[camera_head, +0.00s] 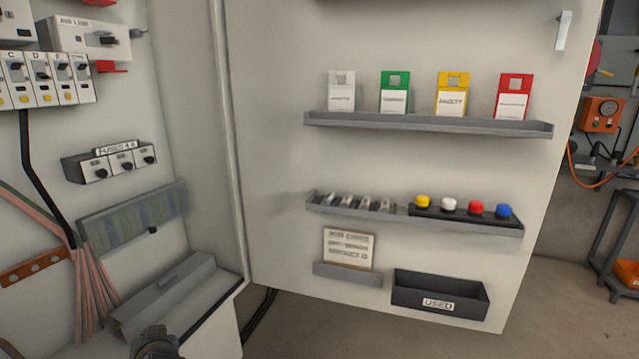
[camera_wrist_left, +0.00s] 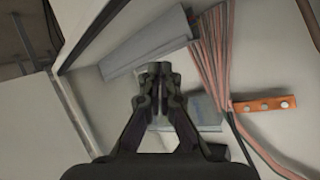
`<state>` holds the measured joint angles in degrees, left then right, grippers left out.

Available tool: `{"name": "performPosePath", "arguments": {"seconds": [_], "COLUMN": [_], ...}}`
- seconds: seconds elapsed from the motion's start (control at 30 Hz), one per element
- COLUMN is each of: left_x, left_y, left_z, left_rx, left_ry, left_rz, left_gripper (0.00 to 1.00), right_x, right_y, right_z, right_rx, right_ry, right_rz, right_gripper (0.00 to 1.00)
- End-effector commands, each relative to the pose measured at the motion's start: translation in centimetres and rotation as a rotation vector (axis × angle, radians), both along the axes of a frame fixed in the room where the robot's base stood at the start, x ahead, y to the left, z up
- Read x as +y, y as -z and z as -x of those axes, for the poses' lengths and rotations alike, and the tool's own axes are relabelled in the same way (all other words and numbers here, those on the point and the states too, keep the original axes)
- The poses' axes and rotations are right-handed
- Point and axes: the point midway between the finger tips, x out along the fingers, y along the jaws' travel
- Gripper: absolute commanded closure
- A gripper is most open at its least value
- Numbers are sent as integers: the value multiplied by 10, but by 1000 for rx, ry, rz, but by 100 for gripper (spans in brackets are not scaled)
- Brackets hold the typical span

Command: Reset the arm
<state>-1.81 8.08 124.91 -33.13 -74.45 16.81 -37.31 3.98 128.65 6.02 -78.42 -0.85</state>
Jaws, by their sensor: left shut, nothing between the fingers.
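My left gripper (camera_wrist_left: 158,72) is shut and empty in the left wrist view, its fingertips together. It is in front of the cabinet interior, near a grey trunking piece (camera_wrist_left: 145,45) and a bundle of pink wires (camera_wrist_left: 213,50). In the head view only a dark part of my left arm or gripper (camera_head: 153,343) shows at the bottom edge, below the trunking. My right gripper is not seen in either view.
The open cabinet door (camera_head: 275,60) carries a shelf of coloured tags (camera_head: 428,122), a shelf with fuses and coloured caps (camera_head: 395,206), and a box marked USED (camera_head: 440,294). Breakers (camera_head: 45,80) and a fuse block (camera_head: 110,162) line the left wall. Floor (camera_head: 560,300) shows at right.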

Motion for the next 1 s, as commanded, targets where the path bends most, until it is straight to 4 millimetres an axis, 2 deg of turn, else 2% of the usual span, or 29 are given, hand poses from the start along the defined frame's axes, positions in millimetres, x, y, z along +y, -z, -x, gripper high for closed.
{"name": "performPosePath", "arguments": {"seconds": [0.03,0.1,0.2,0.33,0.5,0.73,0.8,1.0], "left_x": [-13,-33,-58,-89,-126,-153,-149,-134], "left_y": [31,65,100,130,151,247,242,268], "left_z": [24,54,95,146,211,241,238,246], "left_rx": [92,209,350,502,671,743,744,764], "left_ry": [41,104,185,280,405,421,409,370], "left_rz": [49,118,201,298,415,576,573,558], "left_gripper": [100,100,100,100,100,100,100,100], "right_x": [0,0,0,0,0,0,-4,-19], "right_y": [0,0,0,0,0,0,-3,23], "right_z": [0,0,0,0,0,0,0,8], "right_rx": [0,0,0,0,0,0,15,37], "right_ry": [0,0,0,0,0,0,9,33], "right_rz": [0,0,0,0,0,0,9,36], "right_gripper": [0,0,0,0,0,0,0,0]}}
